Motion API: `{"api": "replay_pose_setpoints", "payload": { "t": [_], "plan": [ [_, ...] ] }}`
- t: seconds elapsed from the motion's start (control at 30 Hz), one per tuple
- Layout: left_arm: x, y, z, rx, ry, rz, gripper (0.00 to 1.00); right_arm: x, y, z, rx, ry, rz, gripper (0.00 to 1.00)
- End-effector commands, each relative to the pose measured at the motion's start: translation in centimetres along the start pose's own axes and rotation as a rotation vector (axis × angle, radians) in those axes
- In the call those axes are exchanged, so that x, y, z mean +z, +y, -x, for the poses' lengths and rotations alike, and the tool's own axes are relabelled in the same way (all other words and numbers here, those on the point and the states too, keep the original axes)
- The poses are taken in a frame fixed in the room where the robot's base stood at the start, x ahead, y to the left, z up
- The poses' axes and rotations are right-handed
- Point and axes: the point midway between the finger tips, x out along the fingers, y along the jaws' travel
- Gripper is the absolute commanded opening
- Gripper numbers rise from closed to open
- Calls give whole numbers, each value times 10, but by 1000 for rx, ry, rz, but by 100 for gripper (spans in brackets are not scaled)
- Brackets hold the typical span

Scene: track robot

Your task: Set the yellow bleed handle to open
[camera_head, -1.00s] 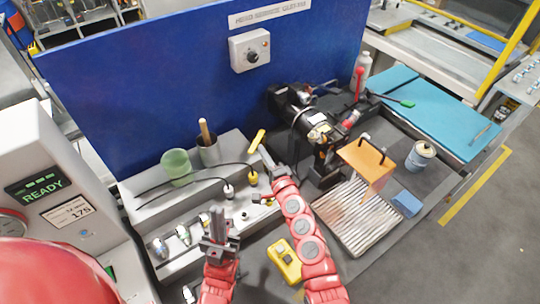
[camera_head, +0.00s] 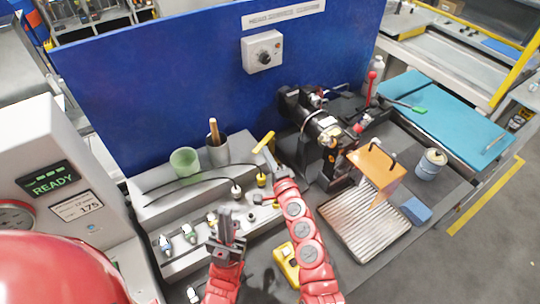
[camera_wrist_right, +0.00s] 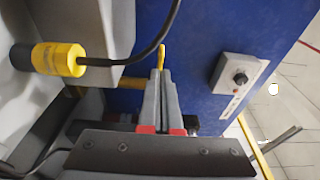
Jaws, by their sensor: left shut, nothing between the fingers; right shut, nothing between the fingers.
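The yellow bleed handle (camera_head: 264,141) is a short slanted bar at the right end of the grey bench block, in front of the blue panel. In the right wrist view its yellow tip (camera_wrist_right: 162,56) shows just beyond my fingertips. My right gripper (camera_head: 269,158) is shut and empty, right by the handle's lower end; I cannot tell whether it touches. The shut fingers (camera_wrist_right: 160,78) hide part of the handle in the wrist view. My left gripper (camera_head: 226,220) is shut and empty, pointing up in front of the block. No open or shut marking is readable by the handle.
A black hose with a yellow-collared end (camera_head: 262,180) hangs close to my right gripper; the collar is at left in the wrist view (camera_wrist_right: 60,60).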

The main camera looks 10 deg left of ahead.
Motion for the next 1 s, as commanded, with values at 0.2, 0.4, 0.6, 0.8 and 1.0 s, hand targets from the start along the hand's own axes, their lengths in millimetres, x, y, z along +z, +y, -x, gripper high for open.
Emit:
{"api": "replay_pose_setpoints", "payload": {
  "t": [0.2, 0.4, 0.6, 0.8, 1.0],
  "plan": [
    [0, 0, -1, 0, 0, 0, 0, 7, -1, -4, -1, -1, 0, 0],
    [-1, 0, -4, 0, 0, 0, 0, 12, -1, -7, 0, 78, -7, 0],
    [-1, 0, -8, 0, 0, 0, 0, 18, -1, -12, 1, 211, -3, 0],
    [-1, 0, -8, 0, 0, 0, 0, 21, 0, -16, 1, 273, 1, 0],
    [-1, 0, -6, 0, 0, 0, 0, 24, 0, -20, -1, 273, 0, 0]
  ]
}}
